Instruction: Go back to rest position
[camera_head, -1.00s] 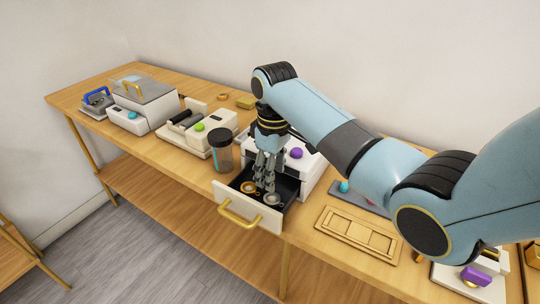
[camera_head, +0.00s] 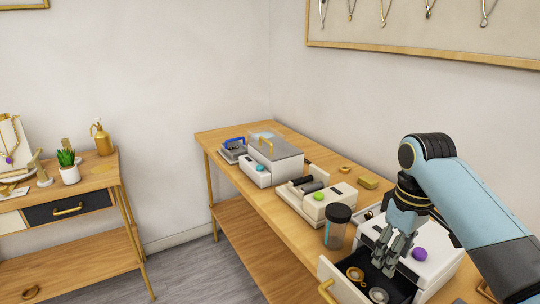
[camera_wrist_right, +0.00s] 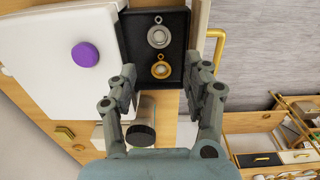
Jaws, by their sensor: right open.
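My right gripper (camera_head: 390,255) hangs over the open drawer (camera_head: 340,287) of a white box with a purple knob (camera_head: 420,254). In the right wrist view the gripper's two fingers (camera_wrist_right: 172,82) are apart with nothing between them. Beyond the fingertips the black drawer tray (camera_wrist_right: 171,28) holds a silver ring-shaped charm (camera_wrist_right: 159,37) and a gold one (camera_wrist_right: 161,70). The same gold charm (camera_head: 355,274) and silver charm (camera_head: 379,295) show in the head view. My left gripper is in neither view.
A dark-lidded jar (camera_head: 337,226) stands beside the drawer. A roller machine with a green knob (camera_head: 319,196) and a lidded machine (camera_head: 272,160) line the wooden bench. A side table (camera_head: 104,168) with a plant (camera_head: 68,166) stands at left. Grey floor lies between.

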